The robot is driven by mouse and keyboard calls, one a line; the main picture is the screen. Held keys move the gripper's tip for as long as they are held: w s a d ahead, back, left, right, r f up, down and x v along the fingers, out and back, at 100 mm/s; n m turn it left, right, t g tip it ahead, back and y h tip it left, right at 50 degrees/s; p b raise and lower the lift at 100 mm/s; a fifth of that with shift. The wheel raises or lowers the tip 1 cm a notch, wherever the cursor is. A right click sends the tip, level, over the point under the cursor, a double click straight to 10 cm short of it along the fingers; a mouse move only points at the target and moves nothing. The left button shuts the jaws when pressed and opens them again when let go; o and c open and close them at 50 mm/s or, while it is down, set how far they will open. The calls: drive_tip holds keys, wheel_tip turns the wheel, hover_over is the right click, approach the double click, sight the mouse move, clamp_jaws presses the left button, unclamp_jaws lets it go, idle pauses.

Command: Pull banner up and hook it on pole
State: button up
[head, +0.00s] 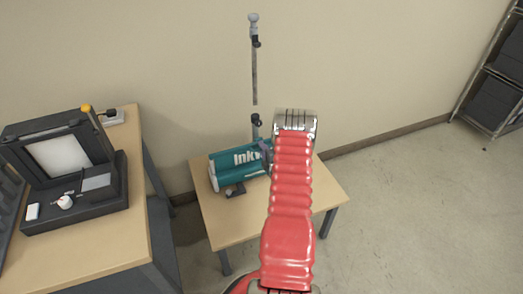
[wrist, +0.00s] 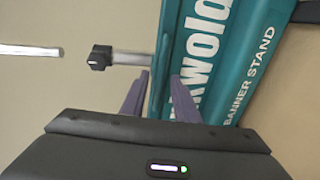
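The teal banner stand (head: 225,170) lies on the small wooden table, with white lettering on its side. The teal banner body (wrist: 215,60) fills the upper right of the wrist view. The pole (head: 254,75) rises upright behind it, with a grey knob on top and a black clamp just below. A second black clamp (wrist: 99,57) is lower down; a visible gap separates it from the upper pole section. My gripper (wrist: 161,75) is at the banner, its two purple fingers apart on either side of a thin teal edge. Firm contact cannot be seen. My arm hides part of the stand.
The small table (head: 235,225) has bare wood in front of the stand. A larger table (head: 125,240) to the left holds a black machine (head: 75,215) with a white panel. A dark shelf rack (head: 495,90) stands at the far right. Floor on the right is clear.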

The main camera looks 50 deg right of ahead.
drive_tip(key=shift+w+d, duration=0.2)
drive_tip(key=shift+w, duration=0.05)
drive_tip(key=shift+c, duration=0.3)
clamp_jaws()
